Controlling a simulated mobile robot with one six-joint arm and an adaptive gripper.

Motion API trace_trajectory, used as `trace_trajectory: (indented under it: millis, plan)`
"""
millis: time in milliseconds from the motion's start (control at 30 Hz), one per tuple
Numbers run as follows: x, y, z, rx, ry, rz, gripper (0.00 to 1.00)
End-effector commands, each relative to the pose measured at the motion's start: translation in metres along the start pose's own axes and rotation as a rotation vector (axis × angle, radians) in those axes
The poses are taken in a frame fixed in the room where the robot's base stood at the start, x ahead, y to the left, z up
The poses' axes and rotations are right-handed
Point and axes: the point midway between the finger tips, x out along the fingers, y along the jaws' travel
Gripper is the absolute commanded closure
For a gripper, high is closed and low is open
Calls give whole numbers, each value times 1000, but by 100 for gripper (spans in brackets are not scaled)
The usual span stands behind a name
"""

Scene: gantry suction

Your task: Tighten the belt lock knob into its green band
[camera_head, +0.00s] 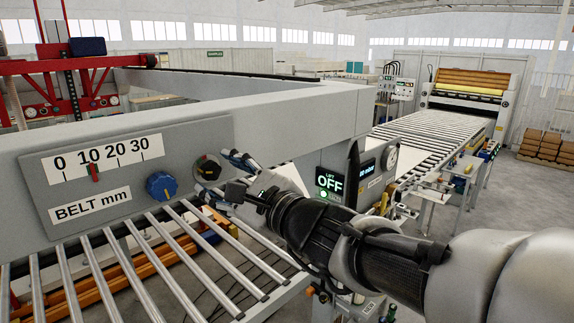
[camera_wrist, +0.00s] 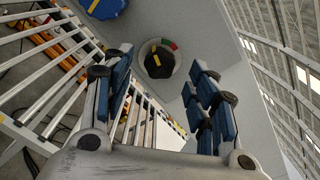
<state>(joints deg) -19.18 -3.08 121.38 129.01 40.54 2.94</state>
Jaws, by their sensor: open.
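The belt lock knob (camera_head: 208,168) is a dark round knob on the grey side plate, right of the blue knob. In the wrist view the lock knob (camera_wrist: 158,63) has a yellow pointer mark. Small red and green patches show on its rim at the upper right. My gripper (camera_head: 218,175) is open and empty, its fingers close to the lock knob. In the wrist view the fingers of my gripper (camera_wrist: 157,68) stand left and right of the knob, which shows beyond the gap between them. I cannot tell whether they touch it.
A blue knob (camera_head: 161,186) sits beside the BELT mm scale (camera_head: 100,159), whose red pointer (camera_head: 95,172) stands near 10. Metal rollers (camera_head: 190,262) run below the plate. A lift display (camera_head: 329,182) reading OFF and a gauge (camera_head: 390,158) are to the right.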

Motion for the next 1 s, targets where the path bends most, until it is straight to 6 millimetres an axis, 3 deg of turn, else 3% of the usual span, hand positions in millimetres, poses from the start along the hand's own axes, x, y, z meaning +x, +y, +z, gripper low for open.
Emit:
trace_trajectory:
  millis: [200,600,1000]
  plan:
    - [27,0,0,1,1,1,47]
    - [33,0,0,-1,0,0,48]
    - [32,0,0,-1,0,0,75]
